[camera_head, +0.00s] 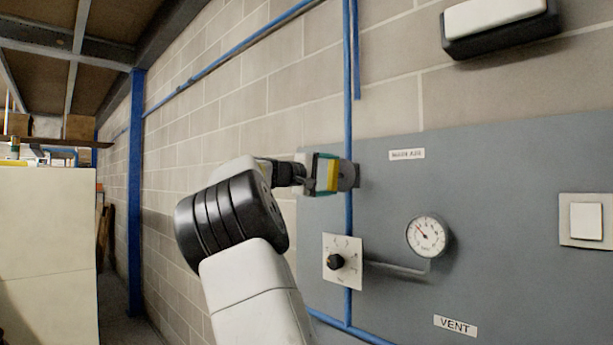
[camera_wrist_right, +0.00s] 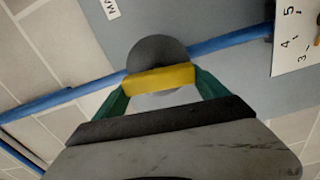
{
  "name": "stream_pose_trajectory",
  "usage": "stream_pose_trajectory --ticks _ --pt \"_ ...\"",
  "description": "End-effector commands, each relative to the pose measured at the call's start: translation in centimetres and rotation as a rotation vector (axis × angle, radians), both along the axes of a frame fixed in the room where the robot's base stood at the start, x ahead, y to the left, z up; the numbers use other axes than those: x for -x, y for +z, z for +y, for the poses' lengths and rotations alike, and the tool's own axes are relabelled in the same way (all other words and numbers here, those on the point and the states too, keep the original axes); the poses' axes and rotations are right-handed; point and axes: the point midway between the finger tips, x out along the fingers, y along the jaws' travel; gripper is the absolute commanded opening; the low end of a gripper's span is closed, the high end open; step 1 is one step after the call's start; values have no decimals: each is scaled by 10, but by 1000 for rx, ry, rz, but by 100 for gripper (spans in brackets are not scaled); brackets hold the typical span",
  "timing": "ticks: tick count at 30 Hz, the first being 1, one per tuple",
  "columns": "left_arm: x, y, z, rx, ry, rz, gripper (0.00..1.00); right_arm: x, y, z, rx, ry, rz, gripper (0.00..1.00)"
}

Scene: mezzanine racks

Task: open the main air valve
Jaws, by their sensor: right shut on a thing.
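The main air valve has a yellow handle (camera_head: 333,176) on a round grey body (camera_head: 348,176), set on the blue vertical pipe at the grey panel's left side. A label reading roughly "MAIN AIR" (camera_head: 407,154) is to its right. My right gripper (camera_head: 322,175) is at the valve, its teal fingers on both sides of the handle. In the right wrist view the yellow handle (camera_wrist_right: 158,80) lies across between the two fingertips, in front of the grey body (camera_wrist_right: 155,53), and the handle runs roughly along the blue pipe. My left gripper is not in view.
The grey panel (camera_head: 500,240) also carries a pressure gauge (camera_head: 426,236), a black knob on a white plate (camera_head: 336,261), a "VENT" label (camera_head: 455,326) and a white switch (camera_head: 586,221). A pale cabinet (camera_head: 48,255) stands at left, beside a blue post (camera_head: 135,190).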

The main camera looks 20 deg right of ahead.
Motion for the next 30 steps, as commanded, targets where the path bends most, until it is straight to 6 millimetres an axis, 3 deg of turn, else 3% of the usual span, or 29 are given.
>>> stream_pose_trajectory --ticks 9,24,25,27,30 --pt "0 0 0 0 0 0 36 0 -2 1 38 1 100 43" --pt "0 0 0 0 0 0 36 -1 -3 1 47 1 119 43" --pt "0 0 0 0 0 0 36 -1 -3 1 47 1 119 86" --pt "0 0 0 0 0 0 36 -1 -3 1 47 1 118 99" --pt "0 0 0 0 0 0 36 -1 -2 1 47 1 117 100"
